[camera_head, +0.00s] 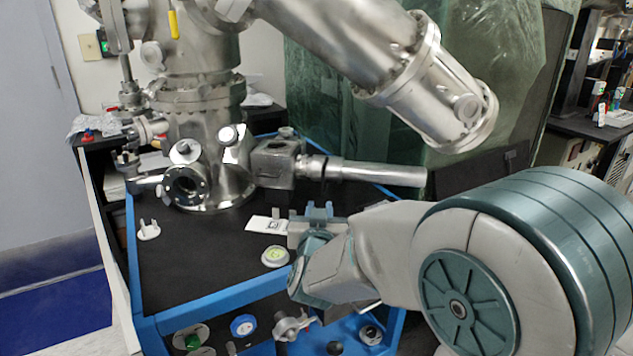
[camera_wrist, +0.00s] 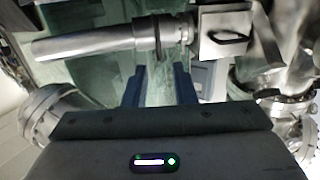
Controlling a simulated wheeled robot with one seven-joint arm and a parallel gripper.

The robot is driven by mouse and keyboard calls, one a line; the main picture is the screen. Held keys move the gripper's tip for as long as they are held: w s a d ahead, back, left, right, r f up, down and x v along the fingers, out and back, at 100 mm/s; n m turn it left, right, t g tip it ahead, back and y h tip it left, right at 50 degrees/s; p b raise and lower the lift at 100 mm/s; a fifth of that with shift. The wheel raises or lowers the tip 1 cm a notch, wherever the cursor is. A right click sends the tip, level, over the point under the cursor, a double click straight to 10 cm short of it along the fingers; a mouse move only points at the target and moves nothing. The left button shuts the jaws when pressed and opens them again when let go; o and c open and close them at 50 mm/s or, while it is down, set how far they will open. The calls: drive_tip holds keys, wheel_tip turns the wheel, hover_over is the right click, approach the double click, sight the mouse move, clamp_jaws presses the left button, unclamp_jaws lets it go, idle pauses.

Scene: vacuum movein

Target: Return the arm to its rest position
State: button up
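My arm reaches in from the right of the head view, bent, with its teal and grey links low over the front of the black-topped, blue-edged table (camera_head: 185,275). My gripper (camera_head: 319,210) is over the table's front right part, and its blue fingers point away toward the metal apparatus. In the wrist view the two fingers of my gripper (camera_wrist: 159,86) stand apart with nothing between them. The gripper is open and empty. The steel vacuum chamber (camera_head: 208,165) stands behind it, with a horizontal tube (camera_head: 375,173) beyond the fingers. The tube also shows in the wrist view (camera_wrist: 90,42).
A white round piece with a yellow-green centre (camera_head: 275,256), a white card (camera_head: 267,224) and a white hooked piece (camera_head: 148,230) lie on the table. A large steel cylinder (camera_head: 440,100) hangs above my arm. Knobs and valves (camera_head: 292,326) line the front. The table's left part is mostly clear.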

drive_tip(key=s+d+r+g+p, duration=0.4)
drive_tip(key=s+g+p, duration=0.1)
drive_tip(key=s, duration=0.4)
drive_tip(key=s+d+r+g+p, duration=0.4)
drive_tip(key=s+d+g+p, duration=0.1)
drive_tip(key=s+p, duration=0.3)
drive_tip(key=s+d+r+g+y+p, duration=0.1)
drive_tip(key=s+d+r+g+p, duration=0.3)
drive_tip(key=s+p, duration=0.3)
drive_tip(key=s, duration=0.3)
drive_tip(key=shift+d+r+n+g, duration=0.25)
drive_tip(key=shift+r+n+g, duration=0.05)
drive_tip(key=shift+r+g, duration=0.1)
drive_tip(key=shift+w, duration=0.1)
